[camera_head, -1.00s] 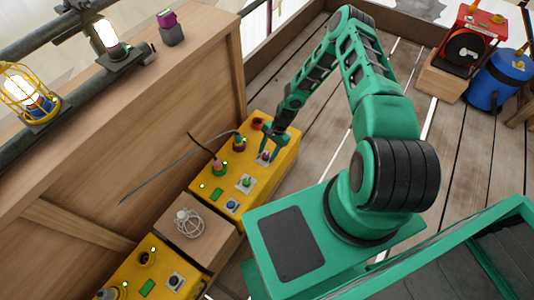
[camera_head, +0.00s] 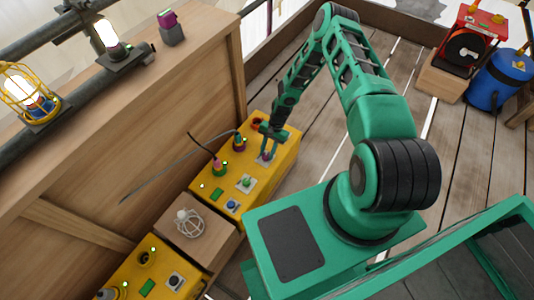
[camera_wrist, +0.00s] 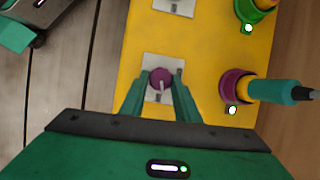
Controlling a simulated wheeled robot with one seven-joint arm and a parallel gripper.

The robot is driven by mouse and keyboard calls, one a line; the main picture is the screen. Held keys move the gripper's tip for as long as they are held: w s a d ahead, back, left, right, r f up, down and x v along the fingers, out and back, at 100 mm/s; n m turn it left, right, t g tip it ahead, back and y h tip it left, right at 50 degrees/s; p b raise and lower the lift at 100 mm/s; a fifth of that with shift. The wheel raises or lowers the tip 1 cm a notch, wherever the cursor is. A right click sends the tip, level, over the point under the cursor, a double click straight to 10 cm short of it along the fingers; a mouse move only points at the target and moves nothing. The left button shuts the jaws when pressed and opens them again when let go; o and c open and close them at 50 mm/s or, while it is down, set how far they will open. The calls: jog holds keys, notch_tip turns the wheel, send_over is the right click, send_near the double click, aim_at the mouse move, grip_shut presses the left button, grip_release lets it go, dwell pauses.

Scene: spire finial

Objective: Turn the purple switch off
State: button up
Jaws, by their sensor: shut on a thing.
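The purple switch (camera_wrist: 160,78) is a round knob with a pale pointer bar on a light grey plate, set in the top of a yellow box (camera_head: 274,185). My gripper (camera_wrist: 158,92) is over this plate, with one teal finger on each side of the knob, shut on it. In the head view my gripper (camera_head: 267,152) points down onto the box's far right part and mostly hides the knob. A purple socket (camera_wrist: 234,88) with a teal plug and a lit indicator sits to the right in the wrist view.
A wooden wall panel (camera_head: 150,130) stands left of the box. Other switches, including a green one (camera_head: 246,181) and a blue one (camera_head: 232,204), share the box top. A wire-caged bulb (camera_head: 189,222) rests on a wooden block.

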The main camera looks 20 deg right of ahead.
jog(key=n, duration=0.2)
jog(key=n+g+h, duration=0.1)
jog(key=n, duration=0.2)
jog(key=n+h, duration=0.1)
jog(key=n, duration=0.1)
jog(key=shift+w+a+g, duration=0.3)
jog(key=shift+w+a, duration=0.05)
jog(key=shift+w, duration=0.05)
jog(key=n, duration=0.1)
jog(key=n+h, duration=0.1)
jog(key=n, duration=0.1)
jog(key=n+h, duration=0.1)
jog(key=shift+a+n, duration=0.25)
jog(key=shift+n, duration=0.15)
jog(key=shift+n+h, duration=0.6)
jog(key=shift+n, duration=0.9)
jog(key=o, duration=1)
jog(key=shift+o, duration=0.2)
jog(key=shift+s, duration=0.1)
jog(key=shift+r, duration=0.1)
jog(key=v, duration=1)
jog(key=shift+w+r, duration=0.25)
jog(key=shift+w, duration=0.1)
